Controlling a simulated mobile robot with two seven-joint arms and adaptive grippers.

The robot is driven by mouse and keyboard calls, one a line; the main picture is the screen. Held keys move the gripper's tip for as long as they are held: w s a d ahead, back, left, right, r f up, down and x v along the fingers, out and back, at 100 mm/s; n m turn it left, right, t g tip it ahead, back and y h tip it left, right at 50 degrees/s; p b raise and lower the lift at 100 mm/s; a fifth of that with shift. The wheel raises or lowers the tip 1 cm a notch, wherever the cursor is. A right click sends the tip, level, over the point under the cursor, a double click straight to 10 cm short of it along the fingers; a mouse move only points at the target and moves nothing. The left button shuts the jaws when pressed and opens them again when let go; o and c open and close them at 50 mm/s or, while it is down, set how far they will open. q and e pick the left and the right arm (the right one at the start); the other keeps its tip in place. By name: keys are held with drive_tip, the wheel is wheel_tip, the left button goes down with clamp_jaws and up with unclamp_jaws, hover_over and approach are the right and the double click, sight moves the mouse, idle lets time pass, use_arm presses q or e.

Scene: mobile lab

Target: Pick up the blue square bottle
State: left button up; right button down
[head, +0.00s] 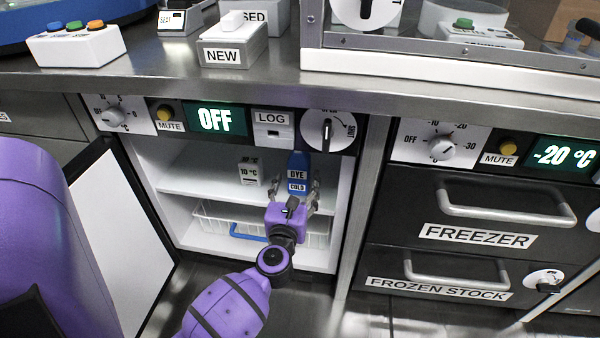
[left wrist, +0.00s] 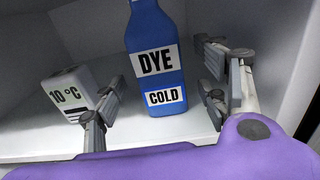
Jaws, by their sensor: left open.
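The blue square bottle (head: 299,166), labelled DYE and COLD, stands upright on the upper shelf of the open fridge. It also shows in the left wrist view (left wrist: 158,78), between my open fingers and a little beyond them. My left gripper (head: 293,197) is open and reaches into the fridge from the front. In the left wrist view its fingers (left wrist: 158,105) stand on either side of the bottle with a gap to each side. The bottle's top is cut off in the wrist view. My right gripper is not in view.
A small white 10 °C box (head: 249,172) stands left of the bottle, close to my left finger in the wrist view. A white wire basket (head: 215,220) sits below the shelf (head: 195,180). The fridge door (head: 125,235) hangs open at left. Closed freezer drawers (head: 480,210) are at right.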

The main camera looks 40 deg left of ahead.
sight(297, 178)
use_arm(q)
drive_tip(key=b+x, duration=0.1)
drive_tip(key=x, duration=0.2)
drive_tip(key=shift+w+a+r, duration=0.15)
drive_tip(key=shift+w+a, duration=0.05)
drive_tip(key=shift+w, duration=0.15)
drive_tip(key=shift+w+a, duration=0.15)
drive_tip(key=shift+w, duration=0.1)
drive_tip(key=shift+c, duration=0.2)
drive_tip(key=c, duration=1.4)
drive_tip(key=shift+r, duration=0.1)
drive_tip(key=shift+c, duration=0.6)
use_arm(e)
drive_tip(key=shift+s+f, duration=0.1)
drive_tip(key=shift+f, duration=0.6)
